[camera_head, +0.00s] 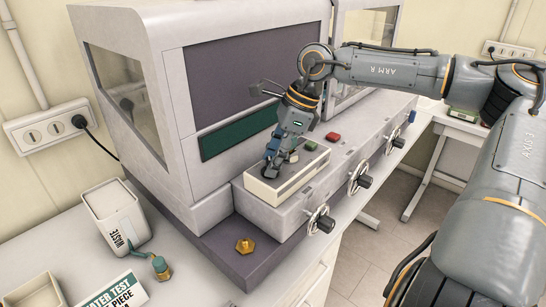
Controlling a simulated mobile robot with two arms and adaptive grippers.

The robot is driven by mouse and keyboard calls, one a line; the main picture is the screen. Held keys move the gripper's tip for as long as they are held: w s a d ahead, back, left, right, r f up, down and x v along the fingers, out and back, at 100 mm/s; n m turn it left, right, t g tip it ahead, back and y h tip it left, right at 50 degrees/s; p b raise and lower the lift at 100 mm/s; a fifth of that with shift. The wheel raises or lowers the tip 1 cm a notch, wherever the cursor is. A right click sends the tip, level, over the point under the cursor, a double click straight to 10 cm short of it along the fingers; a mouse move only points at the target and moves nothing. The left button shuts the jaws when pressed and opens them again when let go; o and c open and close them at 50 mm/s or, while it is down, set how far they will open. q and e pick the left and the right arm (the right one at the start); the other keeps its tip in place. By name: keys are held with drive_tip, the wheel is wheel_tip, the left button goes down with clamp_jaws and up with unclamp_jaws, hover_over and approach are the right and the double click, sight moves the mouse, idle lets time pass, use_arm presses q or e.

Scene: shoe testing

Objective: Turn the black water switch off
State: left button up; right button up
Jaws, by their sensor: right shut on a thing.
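My right gripper (271,168) reaches down from the right arm onto the top of the beige switch box (301,180) on the machine's front ledge. Its fingers are shut on a small dark thing at the near left end of the box, where the black water switch appears to be. The fingers hide most of this switch, so its turned position cannot be told. My left gripper is not in view.
Green (310,145) and red (334,137) buttons sit just right of the gripper. Handwheels, including the nearest (320,221), stick out of the front.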

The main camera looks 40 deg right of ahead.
drive_tip(key=n, duration=0.2)
drive_tip(key=n+g, duration=0.1)
drive_tip(key=n, duration=0.1)
drive_tip(key=shift+w+g+y+b, duration=0.2)
drive_tip(key=shift+g+y+b, duration=0.1)
drive_tip(key=shift+b, duration=0.1)
drive_tip(key=shift+n+g+b, duration=0.5)
drive_tip(key=shift+n+g, duration=0.3)
drive_tip(key=shift+n, duration=1.3)
drive_tip(key=o, duration=0.9)
drive_tip(key=shift+w+d+r, duration=0.1)
drive_tip(key=shift+r, duration=0.1)
drive_tip(key=v, duration=1.1)
drive_tip(key=shift+d+r, duration=0.25)
drive_tip(key=shift+f, duration=0.1)
